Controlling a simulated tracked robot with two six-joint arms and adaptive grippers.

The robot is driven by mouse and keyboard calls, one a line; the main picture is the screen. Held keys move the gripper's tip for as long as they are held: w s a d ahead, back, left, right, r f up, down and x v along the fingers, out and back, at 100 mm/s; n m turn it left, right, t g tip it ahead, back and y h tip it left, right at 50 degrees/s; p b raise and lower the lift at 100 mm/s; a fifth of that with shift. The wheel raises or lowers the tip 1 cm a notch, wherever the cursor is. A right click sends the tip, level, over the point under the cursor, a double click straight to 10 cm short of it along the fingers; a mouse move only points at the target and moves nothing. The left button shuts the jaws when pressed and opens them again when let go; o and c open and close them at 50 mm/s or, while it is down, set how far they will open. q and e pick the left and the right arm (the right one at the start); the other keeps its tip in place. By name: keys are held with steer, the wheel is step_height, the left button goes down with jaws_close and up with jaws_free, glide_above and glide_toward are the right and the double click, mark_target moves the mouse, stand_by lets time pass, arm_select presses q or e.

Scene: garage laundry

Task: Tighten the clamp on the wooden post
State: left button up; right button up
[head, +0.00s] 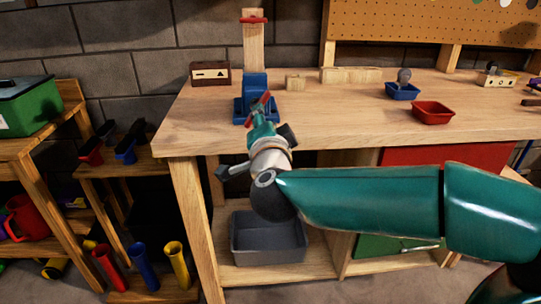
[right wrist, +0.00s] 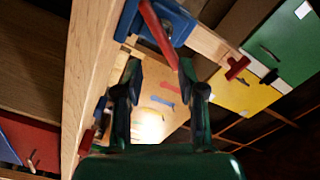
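A blue clamp (head: 253,86) stands on the workbench at the foot of an upright wooden post (head: 253,48). A red crosspiece (head: 253,19) sits near the post's top. The clamp's slanted red handle (head: 265,97) is just beyond my right gripper (head: 262,122). In the right wrist view, my right gripper (right wrist: 160,75) has its fingers apart, with the blue clamp (right wrist: 165,20) above them. The red handle (right wrist: 158,35) slants down to beside the right-hand fingertip; I cannot tell whether they touch. My left gripper is not in view.
The workbench (head: 330,120) holds a brown box (head: 210,73) left of the clamp and wooden blocks (head: 350,75) behind to the right. A blue tray (head: 402,91) and a red tray (head: 433,112) stand further right. A grey bin (head: 270,240) sits on the shelf below.

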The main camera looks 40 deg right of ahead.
steer(key=p+v, duration=0.2)
steer(key=v, duration=1.1)
stand_by(0.7)
steer(key=shift+w, duration=0.1)
stand_by(0.3)
step_height(320, 180, up, 10)
stand_by(0.5)
steer(key=shift+f, duration=0.1)
